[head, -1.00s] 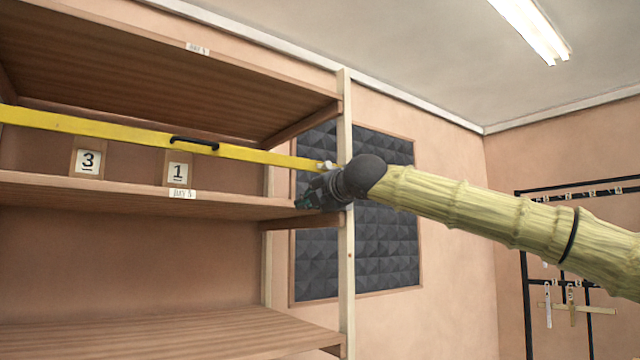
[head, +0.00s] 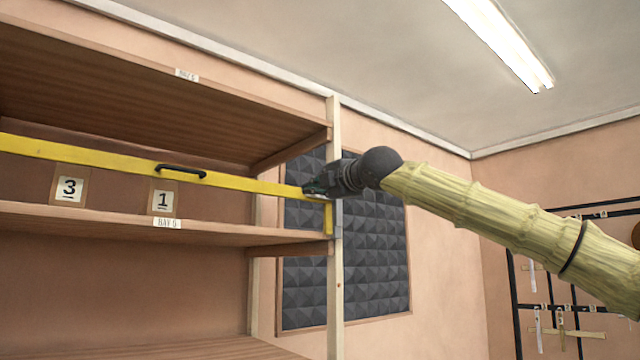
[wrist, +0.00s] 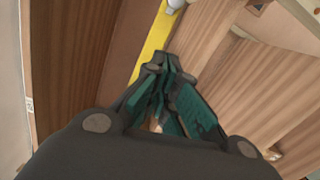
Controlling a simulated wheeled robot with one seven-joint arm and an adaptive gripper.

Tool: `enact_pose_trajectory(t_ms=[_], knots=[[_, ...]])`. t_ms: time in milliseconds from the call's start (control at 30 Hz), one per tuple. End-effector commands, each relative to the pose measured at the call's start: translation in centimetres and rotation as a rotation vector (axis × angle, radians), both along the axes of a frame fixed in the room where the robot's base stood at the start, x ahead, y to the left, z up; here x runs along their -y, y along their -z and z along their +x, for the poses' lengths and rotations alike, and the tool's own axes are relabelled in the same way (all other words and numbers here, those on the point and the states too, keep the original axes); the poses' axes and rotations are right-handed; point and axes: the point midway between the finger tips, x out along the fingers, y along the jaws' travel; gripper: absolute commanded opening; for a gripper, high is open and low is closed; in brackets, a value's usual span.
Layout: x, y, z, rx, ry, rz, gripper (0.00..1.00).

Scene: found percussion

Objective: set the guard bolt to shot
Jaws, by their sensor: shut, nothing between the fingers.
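A yellow guard bar (head: 100,162) with a black handle (head: 181,171) runs across the shelf front to the right post. Its right end has a short yellow piece (head: 328,219) hanging down beside a grey metal fitting (head: 338,214) on the post. My gripper (head: 314,191) is at the bar's right end, shut and empty, and covers part of that end. In the wrist view the green-padded fingers (wrist: 165,68) are together in front of the yellow bar (wrist: 154,45). A pale rounded piece (wrist: 176,4) shows at the top edge, perhaps the bolt. The bolt's setting cannot be told.
Cards numbered 3 (head: 69,188) and 1 (head: 163,199) stand on the shelf (head: 120,222) behind the bar. The wooden post (head: 335,290) is close to my gripper. Dark foam panelling (head: 375,250) is on the wall behind. A black rack (head: 515,300) stands at the right.

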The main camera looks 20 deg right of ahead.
Motion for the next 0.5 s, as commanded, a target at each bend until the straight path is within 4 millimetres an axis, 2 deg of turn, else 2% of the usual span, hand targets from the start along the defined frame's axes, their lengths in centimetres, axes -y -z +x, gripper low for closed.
enact_pose_trajectory(t_ms=[100, 433, 500], knots=[[-0.7, -0.5, 2.1, -0.002, -0.001, -0.002, 0.00], [-2.1, -0.7, 7.0, -0.002, 0.000, -0.001, 0.00], [-1.1, -0.9, 7.3, 0.000, 0.001, 0.002, 0.00]])
